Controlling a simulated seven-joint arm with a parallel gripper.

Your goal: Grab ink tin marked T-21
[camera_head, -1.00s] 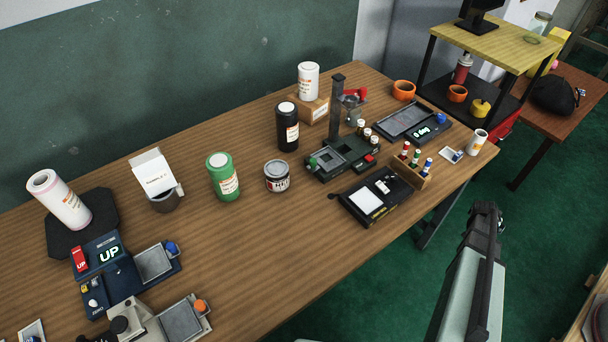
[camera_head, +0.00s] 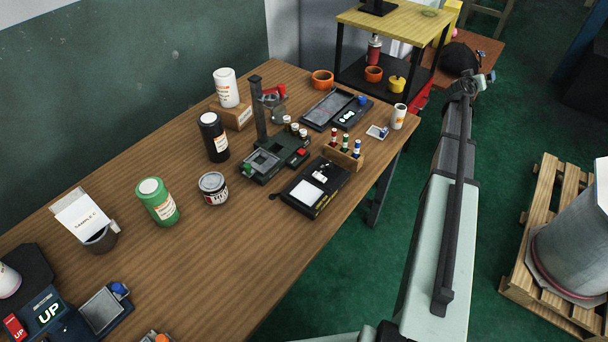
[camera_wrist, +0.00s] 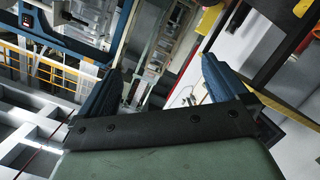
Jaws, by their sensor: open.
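A short round tin (camera_head: 213,189) with a grey lid and a pale label with dark print stands upright on the wooden table (camera_head: 240,280), left of the dark device with the column. Its marking is too small to read surely. My gripper (camera_head: 478,84) is at the far end of my raised arm, right of the table and well away from the tin. In the wrist view my gripper (camera_wrist: 160,68) has its two fingers spread with nothing between them. The tin is not in the wrist view.
A green jar (camera_head: 158,203) stands left of the tin and a black bottle (camera_head: 213,138) behind it. A dark device (camera_head: 270,160) and a flat black box (camera_head: 314,190) are to its right. The table in front of the tin is clear. A wooden pallet (camera_head: 515,285) lies on the floor at right.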

